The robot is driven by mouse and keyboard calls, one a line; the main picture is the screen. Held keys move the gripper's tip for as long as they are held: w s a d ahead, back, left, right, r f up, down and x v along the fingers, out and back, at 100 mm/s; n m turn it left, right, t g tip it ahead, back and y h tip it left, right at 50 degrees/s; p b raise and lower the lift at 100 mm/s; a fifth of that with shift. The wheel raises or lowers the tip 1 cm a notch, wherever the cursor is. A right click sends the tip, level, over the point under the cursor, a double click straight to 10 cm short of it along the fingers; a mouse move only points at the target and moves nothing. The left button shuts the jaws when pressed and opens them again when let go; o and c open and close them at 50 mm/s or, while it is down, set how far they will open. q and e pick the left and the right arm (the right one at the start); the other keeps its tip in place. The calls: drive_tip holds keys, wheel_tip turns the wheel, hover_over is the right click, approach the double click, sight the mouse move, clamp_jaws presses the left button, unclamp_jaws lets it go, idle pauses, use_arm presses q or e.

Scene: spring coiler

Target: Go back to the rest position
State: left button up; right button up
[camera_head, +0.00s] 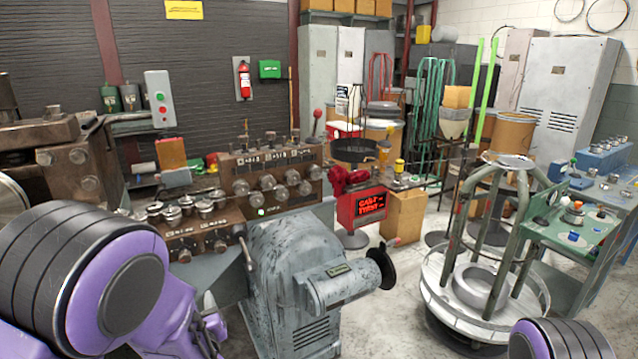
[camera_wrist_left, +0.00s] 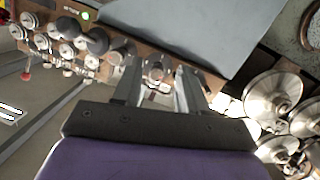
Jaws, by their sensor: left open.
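My left arm comes in from the lower left of the head view, purple with a ribbed black joint. Its gripper (camera_head: 212,325) is mostly hidden behind the arm, low in front of the coiler's control panel. In the left wrist view the two fingers of this gripper (camera_wrist_left: 158,92) stand apart with nothing between them. The brown spring coiler (camera_head: 272,165) with its rows of round knobs lies beyond the fingers. A green light (camera_head: 262,211) glows on its panel. Only a rounded part of my right arm shows at the lower right; its gripper is out of view.
A grey machine housing (camera_head: 290,275) with a black handwheel (camera_head: 381,266) stands right of my left arm. A round wire stand (camera_head: 484,300) and a green bench (camera_head: 585,225) are at the right. Bare floor (camera_head: 385,325) shows between housing and stand.

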use_arm(q)
drive_tip(key=s+f+m+g+h, duration=0.1)
drive_tip(key=s+f+g+h, duration=0.15)
drive_tip(key=s+f, duration=0.6)
drive_tip(key=s+f+g+h, duration=0.1)
drive_tip(key=s+f+g, duration=0.4)
drive_tip(key=f, duration=0.6)
drive_tip(key=s+f+g, duration=0.2)
drive_tip(key=s+f, duration=0.2)
drive_tip(key=s, duration=0.5)
drive_tip(key=s+f+g, duration=0.1)
drive_tip(key=s+f, duration=0.4)
drive_tip(key=s, duration=0.5)
drive_tip(key=shift+d+g+h, duration=0.15)
drive_tip(key=shift+g+h, duration=0.2)
